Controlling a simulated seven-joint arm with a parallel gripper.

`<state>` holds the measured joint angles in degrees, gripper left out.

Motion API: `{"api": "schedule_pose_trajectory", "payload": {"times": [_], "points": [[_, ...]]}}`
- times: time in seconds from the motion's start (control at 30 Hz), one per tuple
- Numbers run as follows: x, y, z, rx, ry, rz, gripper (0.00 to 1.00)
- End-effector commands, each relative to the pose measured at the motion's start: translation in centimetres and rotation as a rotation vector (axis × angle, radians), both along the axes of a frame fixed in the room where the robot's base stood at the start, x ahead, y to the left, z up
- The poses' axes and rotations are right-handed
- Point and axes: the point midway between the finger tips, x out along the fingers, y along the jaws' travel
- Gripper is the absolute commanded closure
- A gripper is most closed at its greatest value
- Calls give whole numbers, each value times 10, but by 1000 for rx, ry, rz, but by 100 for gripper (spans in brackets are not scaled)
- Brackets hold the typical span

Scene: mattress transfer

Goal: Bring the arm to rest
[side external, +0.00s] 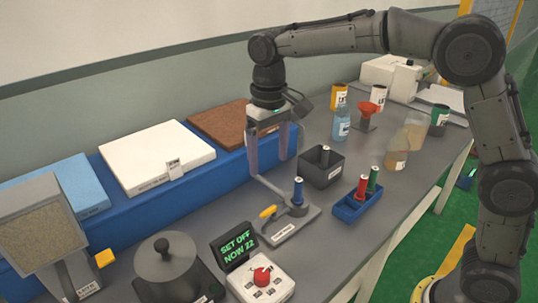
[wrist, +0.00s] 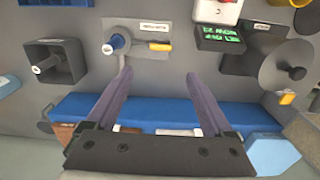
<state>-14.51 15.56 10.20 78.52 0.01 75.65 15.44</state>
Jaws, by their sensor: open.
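My gripper (side external: 267,166) hangs from the arm, pointing down, above the grey bench in front of the long blue ledge. Its two fingers are apart with nothing between them. In the wrist view my gripper (wrist: 158,74) also shows open and empty, with the blue ledge (wrist: 160,106) beneath the fingers. The stand with a blue-handled piece (side external: 298,191) is in front of and below the fingers; they look apart from it, though the exact height is hard to tell.
White (side external: 155,155), brown (side external: 222,124) and light blue (side external: 60,188) slabs lie on the ledge. A dark square bin (side external: 322,178), a blue rack (side external: 345,208) and bottles (side external: 396,160) stand right. A lidded round device (side external: 167,262), a lit display (side external: 236,246) and a red-knob box (side external: 250,288) stand in front.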

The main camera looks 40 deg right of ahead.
Motion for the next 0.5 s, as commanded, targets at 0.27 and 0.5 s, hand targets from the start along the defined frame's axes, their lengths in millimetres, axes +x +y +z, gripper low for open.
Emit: {"api": "schedule_pose_trajectory", "payload": {"times": [0.27,0.5], "points": [[-15,-24,49,23,-100,-46,14],[-97,-69,96,43,-240,-102,14]]}}
